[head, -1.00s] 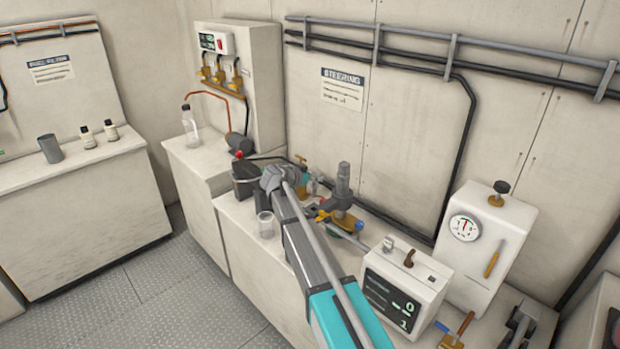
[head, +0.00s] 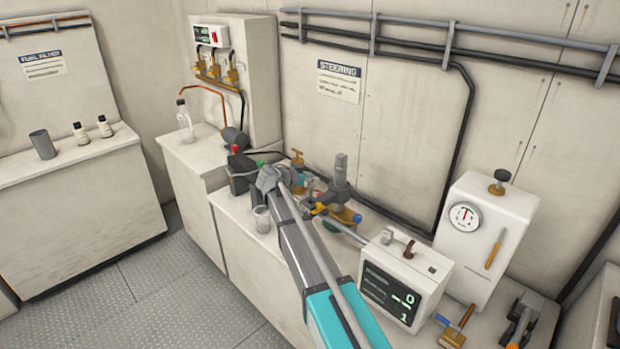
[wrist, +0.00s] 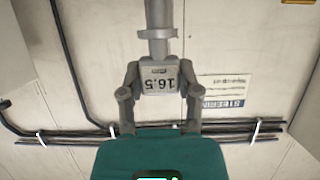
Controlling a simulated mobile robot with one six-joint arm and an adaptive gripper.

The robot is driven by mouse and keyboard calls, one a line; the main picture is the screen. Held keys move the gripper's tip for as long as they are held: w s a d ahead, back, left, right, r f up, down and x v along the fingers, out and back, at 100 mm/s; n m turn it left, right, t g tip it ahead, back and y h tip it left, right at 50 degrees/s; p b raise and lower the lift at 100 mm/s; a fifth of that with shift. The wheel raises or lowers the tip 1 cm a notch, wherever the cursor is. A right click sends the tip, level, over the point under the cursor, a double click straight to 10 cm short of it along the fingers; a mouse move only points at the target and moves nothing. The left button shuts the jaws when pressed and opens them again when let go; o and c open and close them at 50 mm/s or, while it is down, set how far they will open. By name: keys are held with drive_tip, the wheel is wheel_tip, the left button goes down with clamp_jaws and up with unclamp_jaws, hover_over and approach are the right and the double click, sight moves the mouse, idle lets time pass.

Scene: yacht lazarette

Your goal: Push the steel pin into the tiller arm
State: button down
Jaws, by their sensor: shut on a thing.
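In the wrist view my gripper (wrist: 160,76) has both fingers closed on a grey block (wrist: 158,84) with the upside-down mark 16.5. A grey shaft (wrist: 158,14) with a collar runs from the block to the top of the picture. I cannot tell whether the shaft is the steel pin. In the head view a grey upright post (head: 340,172) with a thicker collar stands on the bench, with yellow and blue parts at its foot. I cannot tell for certain which part is the tiller arm. My forearm hides part of this area, and my fingers are not clear there.
A white box with a dark display (head: 405,278) stands right of the post, and a white gauge unit (head: 487,240) behind it. Pipes (head: 460,40) run along the wall. The floor at left is clear.

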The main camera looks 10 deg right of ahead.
sight(310, 191)
drive_tip(key=shift+f+b, duration=0.35)
drive_tip(key=shift+f, duration=0.2)
drive_tip(key=shift+d+f+b, duration=0.1)
drive_tip(key=shift+f+b, duration=0.4)
idle(1.7)
drive_tip(key=shift+f+b, duration=2.1)
drive_tip(key=shift+f, duration=0.05)
idle(1.7)
drive_tip(key=shift+c, duration=1.1)
unclamp_jaws()
drive_tip(key=shift+r, duration=0.15)
